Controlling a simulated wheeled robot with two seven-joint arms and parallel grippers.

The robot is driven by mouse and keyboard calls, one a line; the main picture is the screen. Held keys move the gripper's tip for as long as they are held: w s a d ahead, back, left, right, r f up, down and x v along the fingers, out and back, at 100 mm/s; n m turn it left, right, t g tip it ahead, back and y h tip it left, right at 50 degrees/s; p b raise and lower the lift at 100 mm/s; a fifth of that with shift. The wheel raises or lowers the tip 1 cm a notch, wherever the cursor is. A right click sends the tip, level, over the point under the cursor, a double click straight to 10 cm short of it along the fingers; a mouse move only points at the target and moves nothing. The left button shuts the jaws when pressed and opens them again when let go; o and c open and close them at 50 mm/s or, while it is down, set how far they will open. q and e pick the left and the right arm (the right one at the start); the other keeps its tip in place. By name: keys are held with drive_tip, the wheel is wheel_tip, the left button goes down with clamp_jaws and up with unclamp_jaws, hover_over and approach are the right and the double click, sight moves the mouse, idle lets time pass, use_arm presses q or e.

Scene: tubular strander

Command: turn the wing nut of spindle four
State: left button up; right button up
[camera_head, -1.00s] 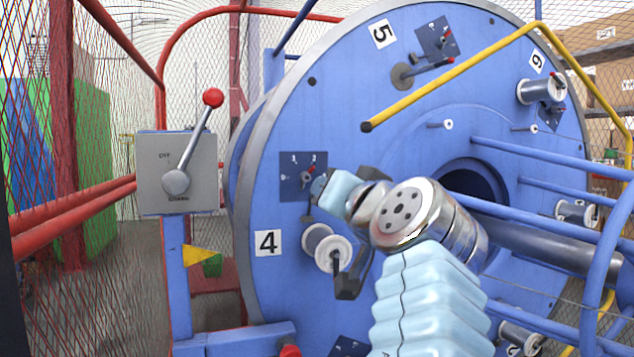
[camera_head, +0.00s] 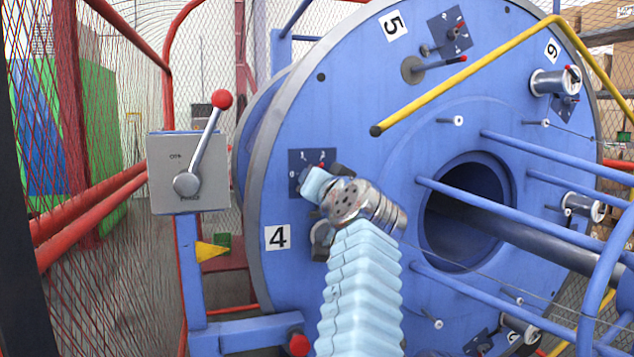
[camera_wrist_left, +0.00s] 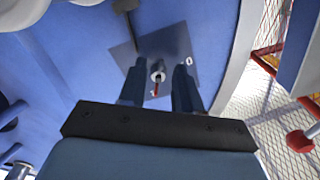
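The blue drum disc (camera_head: 360,100) carries a white "4" label (camera_head: 277,237). Above the label is a dark blue dial plate (camera_head: 298,160) with number marks and a red pointer. My left gripper (camera_wrist_left: 158,88) is open, with one dark finger on each side of the knob. I cannot tell if they touch it. In the head view my left gripper (camera_head: 316,184) covers part of the plate. The bobbin beside the "4" is mostly hidden by my arm.
A grey lever box (camera_head: 188,172) with a red-knobbed lever stands left of the drum. A yellow bar (camera_head: 470,75) crosses above my arm. Blue rods (camera_head: 530,155) extend from the drum at right. Red railings (camera_head: 90,215) and mesh are at left.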

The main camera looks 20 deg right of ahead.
use_arm(q)
clamp_jaws()
drive_tip(key=n, duration=0.5)
drive_tip(key=shift+d+n, duration=0.3)
drive_tip(key=shift+n, duration=0.1)
drive_tip(key=n, duration=0.5)
drive_tip(key=shift+d+n, duration=0.3)
drive_tip(key=n, duration=0.6)
drive_tip(key=shift+d+r, duration=0.2)
drive_tip(key=shift+r, duration=0.05)
drive_tip(key=n, duration=0.6)
drive_tip(key=shift+d+r, duration=0.1)
drive_tip(key=shift+r, duration=0.15)
drive_tip(key=shift+n, duration=0.4)
